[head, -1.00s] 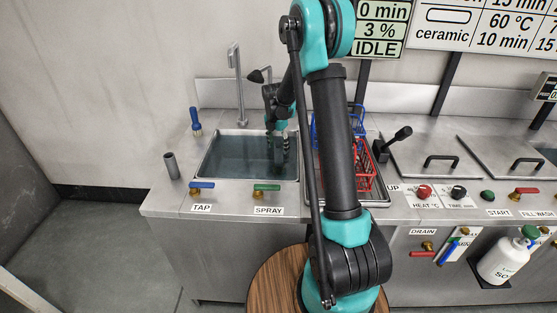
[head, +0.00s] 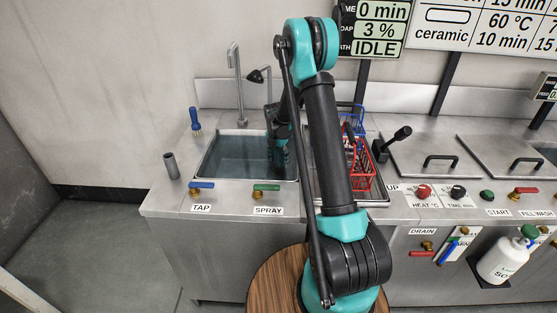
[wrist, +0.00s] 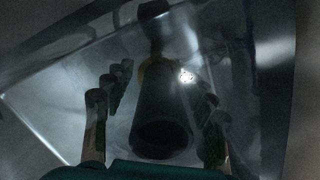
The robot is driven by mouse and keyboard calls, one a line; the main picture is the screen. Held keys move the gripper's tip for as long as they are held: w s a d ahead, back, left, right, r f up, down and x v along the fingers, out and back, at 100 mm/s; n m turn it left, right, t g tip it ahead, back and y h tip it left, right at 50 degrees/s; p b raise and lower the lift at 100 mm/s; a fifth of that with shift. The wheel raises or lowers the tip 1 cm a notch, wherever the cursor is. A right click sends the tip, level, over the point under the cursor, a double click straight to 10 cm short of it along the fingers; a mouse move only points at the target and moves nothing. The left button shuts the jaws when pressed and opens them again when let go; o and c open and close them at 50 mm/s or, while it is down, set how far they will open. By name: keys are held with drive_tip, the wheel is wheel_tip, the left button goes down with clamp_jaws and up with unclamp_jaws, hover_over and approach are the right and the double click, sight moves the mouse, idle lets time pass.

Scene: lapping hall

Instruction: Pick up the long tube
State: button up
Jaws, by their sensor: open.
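In the wrist view a dark tube (wrist: 160,108) lies between the fingers of my open gripper (wrist: 158,125). Its round open end faces the camera and its body narrows away from me. The fingers stand apart on both sides, with no clear contact. In the head view my gripper (head: 281,158) reaches down into the right side of the water-filled sink (head: 232,178). Its fingertips are hidden there, and I cannot make out the dark tube in that view. Another grey tube (head: 171,165) stands upright on the counter, left of the sink.
A tall tap (head: 236,85) and a black spray head (head: 256,76) stand behind the sink. A red basket (head: 362,165) and a blue basket (head: 355,115) are to the right. A blue brush (head: 195,121) stands at the left. Blue and green valve handles line the front edge.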

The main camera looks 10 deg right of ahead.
clamp_jaws()
drive_tip(key=shift+r, duration=0.1)
